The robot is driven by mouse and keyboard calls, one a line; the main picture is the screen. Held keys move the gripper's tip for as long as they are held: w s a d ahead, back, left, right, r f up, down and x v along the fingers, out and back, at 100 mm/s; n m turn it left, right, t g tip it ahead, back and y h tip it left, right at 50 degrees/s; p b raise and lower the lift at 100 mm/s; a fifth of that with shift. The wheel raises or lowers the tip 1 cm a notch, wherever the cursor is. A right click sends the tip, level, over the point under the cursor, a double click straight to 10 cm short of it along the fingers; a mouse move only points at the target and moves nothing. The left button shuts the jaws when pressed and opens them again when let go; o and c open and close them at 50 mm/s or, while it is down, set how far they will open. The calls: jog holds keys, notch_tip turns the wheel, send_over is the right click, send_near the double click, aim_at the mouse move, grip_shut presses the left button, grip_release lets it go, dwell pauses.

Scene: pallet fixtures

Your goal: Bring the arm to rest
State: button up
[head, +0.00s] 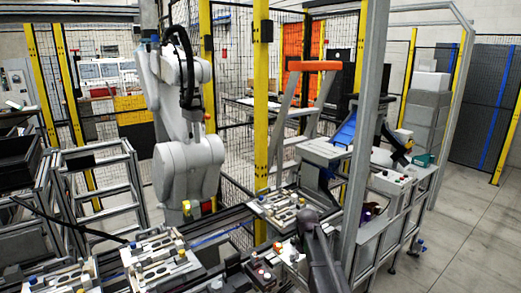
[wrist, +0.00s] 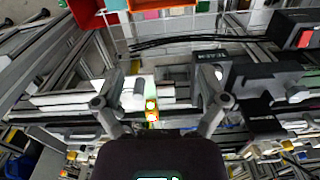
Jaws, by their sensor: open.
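My gripper (wrist: 161,90) shows in the wrist view with its two grey fingers spread wide apart. Nothing is held between them. Behind the gap lie a white block-like part and a small yellow-and-red lit piece (wrist: 151,108), both apart from the fingers as far as I can tell. In the head view a dark grey link, likely of my arm, rises from the bottom edge right of centre. The fingers cannot be made out there.
A large grey-white industrial arm (head: 188,165) stands behind the line. Pallet fixtures (head: 155,260) and another fixture (head: 284,207) sit on the conveyor. A yellow post (head: 261,100) and a grey post (head: 364,130) stand close by. Open floor (head: 465,225) lies at right.

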jog(key=s+f+m+b, duration=0.3)
jog(key=s+f, duration=0.1)
jog(key=s, duration=0.7)
jog(key=s+d+f+m+b, duration=0.1)
jog(key=s+f+m+b, duration=0.2)
jog(key=s, duration=0.8)
jog(key=shift+s+d+f+b, duration=0.15)
jog(key=shift+s+f+b, duration=0.15)
jog(key=shift+b, duration=0.25)
